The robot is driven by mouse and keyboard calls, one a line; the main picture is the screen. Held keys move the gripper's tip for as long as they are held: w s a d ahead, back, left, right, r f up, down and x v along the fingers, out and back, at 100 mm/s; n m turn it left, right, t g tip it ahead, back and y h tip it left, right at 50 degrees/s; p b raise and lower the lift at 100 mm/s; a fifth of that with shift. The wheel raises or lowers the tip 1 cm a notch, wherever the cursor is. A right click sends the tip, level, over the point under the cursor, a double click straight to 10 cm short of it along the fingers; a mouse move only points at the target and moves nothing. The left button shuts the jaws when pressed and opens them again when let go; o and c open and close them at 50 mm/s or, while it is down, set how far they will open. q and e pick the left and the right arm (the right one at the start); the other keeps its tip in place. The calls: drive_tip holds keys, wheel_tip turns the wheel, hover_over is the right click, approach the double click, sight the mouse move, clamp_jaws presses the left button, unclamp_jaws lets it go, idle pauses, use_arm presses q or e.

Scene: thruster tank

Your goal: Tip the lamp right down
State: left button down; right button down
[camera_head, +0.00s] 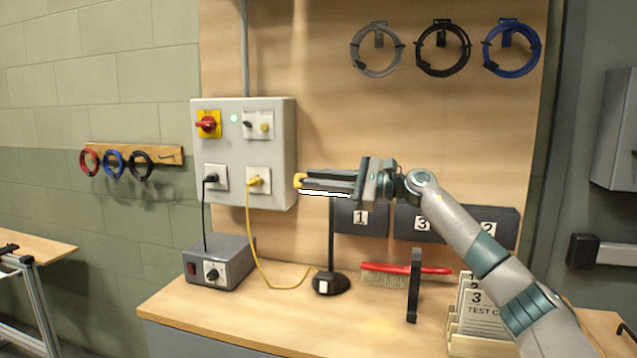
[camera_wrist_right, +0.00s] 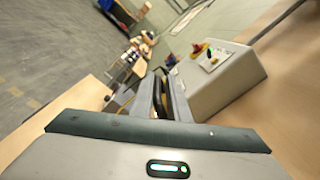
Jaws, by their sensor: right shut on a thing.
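The lamp stands on the workbench, with a round black base (camera_head: 330,284) and a thin dark upright post (camera_head: 331,235). Its head lies nearly level at the top, with a lit white strip (camera_head: 325,193) along the underside and a yellow end (camera_head: 300,181) at the left. My right gripper (camera_head: 312,180) reaches in from the right and is shut on the lamp head, hiding much of it. In the right wrist view the fingers (camera_wrist_right: 165,92) have a dark part between them. My left gripper is not in view.
A grey control box (camera_head: 272,150) is on the board just left of the lamp head. A yellow cable (camera_head: 252,240) hangs from it to the bench. A red-handled brush (camera_head: 390,270), a power unit (camera_head: 220,262) and a card rack (camera_head: 475,335) stand on the bench.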

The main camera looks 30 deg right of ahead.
drive_tip(key=shift+a+f, duration=0.25)
drive_tip(key=shift+f, duration=0.5)
drive_tip(key=c, duration=2)
unclamp_jaws()
drive_tip(key=shift+c, duration=0.2)
drive_tip(key=shift+o, duration=1)
drive_tip(key=shift+s+r, duration=0.1)
drive_tip(key=shift+r, duration=0.1)
drive_tip(key=shift+d+r, duration=0.1)
drive_tip(key=shift+d, duration=0.05)
